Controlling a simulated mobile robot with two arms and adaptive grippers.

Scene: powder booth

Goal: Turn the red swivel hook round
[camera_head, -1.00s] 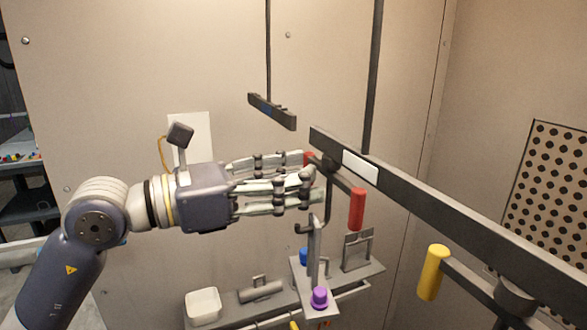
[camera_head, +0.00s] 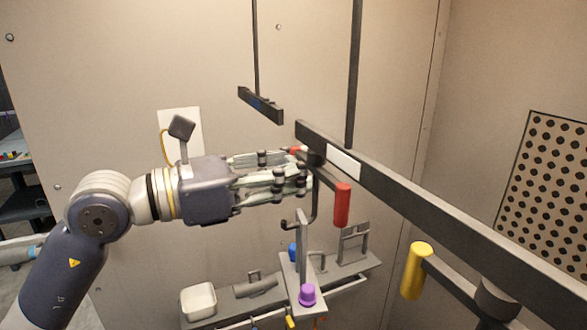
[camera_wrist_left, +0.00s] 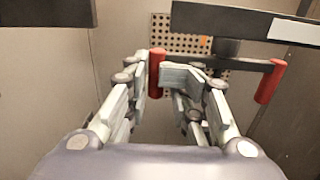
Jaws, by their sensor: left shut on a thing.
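The red swivel hook hangs under the dark overhead rail (camera_head: 430,205). Its dark crossbar has an upright red handle at each end. The near red handle (camera_head: 342,205) is free and also shows at the right in the left wrist view (camera_wrist_left: 270,82). The other red handle (camera_wrist_left: 155,72) is between the fingers of my left gripper (camera_wrist_left: 163,80), which is shut on it. In the head view my left gripper (camera_head: 300,172) comes in from the left and hides most of that handle. A dark hook rod drops below the crossbar. My right gripper is in neither view.
A grey hanging part with a purple cap (camera_head: 307,294) and a blue cap is below the hook. A yellow handle (camera_head: 416,270) hangs under the rail at right. A second dark bar (camera_head: 260,105) hangs at upper left.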

